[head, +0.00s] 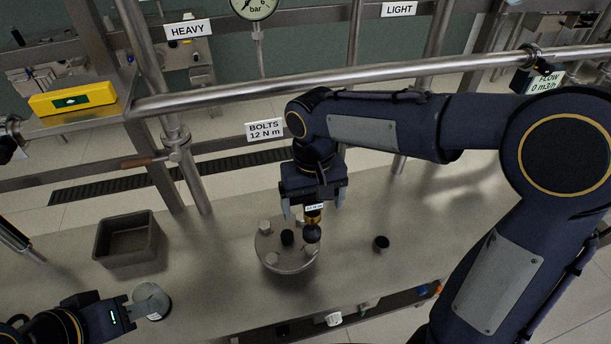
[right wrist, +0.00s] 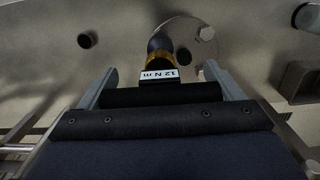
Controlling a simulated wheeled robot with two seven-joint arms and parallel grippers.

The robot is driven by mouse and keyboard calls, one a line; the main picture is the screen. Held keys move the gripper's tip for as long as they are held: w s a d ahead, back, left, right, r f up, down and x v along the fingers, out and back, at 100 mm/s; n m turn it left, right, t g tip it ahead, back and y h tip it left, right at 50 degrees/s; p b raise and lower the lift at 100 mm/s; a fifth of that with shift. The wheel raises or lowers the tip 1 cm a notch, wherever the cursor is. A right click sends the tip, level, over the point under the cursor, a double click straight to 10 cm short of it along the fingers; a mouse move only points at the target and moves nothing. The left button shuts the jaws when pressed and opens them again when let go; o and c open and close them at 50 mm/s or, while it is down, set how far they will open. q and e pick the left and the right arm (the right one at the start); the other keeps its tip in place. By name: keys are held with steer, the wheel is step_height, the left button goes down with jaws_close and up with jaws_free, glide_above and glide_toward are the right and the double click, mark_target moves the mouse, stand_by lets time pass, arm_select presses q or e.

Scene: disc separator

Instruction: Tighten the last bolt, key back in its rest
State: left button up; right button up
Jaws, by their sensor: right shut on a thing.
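The round steel cover (head: 272,248) lies on the bench with bolt heads near its rim and a dark knob (head: 288,237) in its middle. My right gripper (head: 314,208) is shut on the torque key (head: 313,217), which has a yellow band and a "12 N m" label. The key points down, its black lower end (head: 312,233) over the right side of the cover and hiding what is beneath. In the right wrist view the key (right wrist: 160,55) reaches the cover's edge beside a visible bolt (right wrist: 206,33). My left gripper (head: 140,306) is at lower left; its jaw opening is unclear.
A small dark round holder (head: 381,243) stands on the bench right of the cover. An empty grey bin (head: 126,238) stands to the left. A round pale metal piece (head: 152,300) is at my left gripper. A "BOLTS 12 N m" sign (head: 265,130) hangs behind.

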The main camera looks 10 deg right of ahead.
steer(key=shift+w+r, duration=0.1)
steer(key=shift+w, duration=0.05)
steer(key=shift+f+b, duration=1.65)
steer(key=shift+f, duration=0.65)
steer(key=shift+r, duration=0.1)
